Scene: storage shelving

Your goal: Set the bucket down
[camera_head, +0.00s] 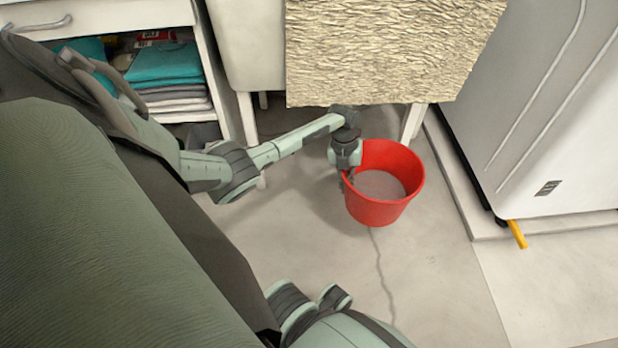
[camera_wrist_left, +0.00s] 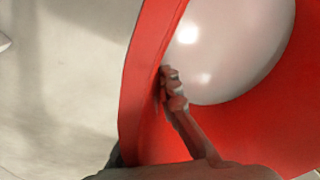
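The red bucket (camera_head: 382,208) is upright over the grey floor, below a rough beige slab; I cannot tell whether its base touches the floor. A pale, round surface shows inside it. My left gripper (camera_head: 346,178) is at the bucket's left rim. In the left wrist view, the bucket's red wall (camera_wrist_left: 150,60) runs up past my left gripper (camera_wrist_left: 163,80). One finger lies along the inside of the wall; the other is mostly hidden behind it. The gripper looks shut on the rim. My right gripper is not in view.
The rough slab (camera_head: 390,50) hangs above and behind the bucket. A white cabinet (camera_head: 540,110) stands at the right on a low ledge, with a yellow piece (camera_head: 517,234) at its foot. Open shelving with folded teal cloths (camera_head: 165,64) is at the left. The floor in front is clear.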

